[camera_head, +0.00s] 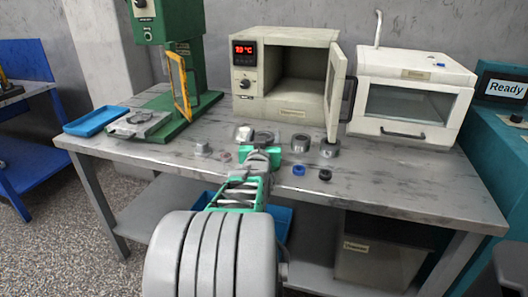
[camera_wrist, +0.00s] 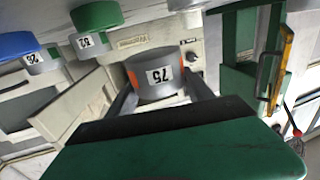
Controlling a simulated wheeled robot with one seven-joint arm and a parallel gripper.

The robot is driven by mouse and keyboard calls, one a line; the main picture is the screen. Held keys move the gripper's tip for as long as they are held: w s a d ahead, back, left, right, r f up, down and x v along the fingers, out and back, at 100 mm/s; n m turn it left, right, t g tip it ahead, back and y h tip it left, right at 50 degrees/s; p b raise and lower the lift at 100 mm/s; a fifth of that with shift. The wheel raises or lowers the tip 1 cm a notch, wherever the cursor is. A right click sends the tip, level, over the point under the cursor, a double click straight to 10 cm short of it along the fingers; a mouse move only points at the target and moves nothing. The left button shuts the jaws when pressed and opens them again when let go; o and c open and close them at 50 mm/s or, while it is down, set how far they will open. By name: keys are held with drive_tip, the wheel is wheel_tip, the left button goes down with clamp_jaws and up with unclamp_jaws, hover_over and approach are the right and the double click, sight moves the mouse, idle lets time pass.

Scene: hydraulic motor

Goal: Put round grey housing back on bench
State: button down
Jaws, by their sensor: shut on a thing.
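The round grey housing (camera_wrist: 152,93) with an orange band and a number label sits between the two fingers of my gripper (camera_wrist: 165,98) in the wrist view. The jaws are shut on it. In the head view my gripper (camera_head: 262,152) is over the front middle of the bench (camera_head: 400,187). Its green parts and the arm cover some of the bench there. Whether the held housing touches the bench top or hangs just above it, I cannot tell.
Behind is an open-door oven (camera_head: 284,73). A green press (camera_head: 183,78) and blue tray (camera_head: 95,120) stand left. The right front is clear.

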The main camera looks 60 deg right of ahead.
drive_tip(key=f, duration=0.1)
drive_tip(key=d+f+b, duration=0.1)
drive_tip(key=f, duration=0.1)
drive_tip(key=f+b, duration=0.1)
drive_tip(key=shift+w+d+f, duration=0.3)
drive_tip(key=shift+f, duration=0.1)
drive_tip(key=shift+f, duration=0.15)
drive_tip(key=shift+c, duration=2)
unclamp_jaws()
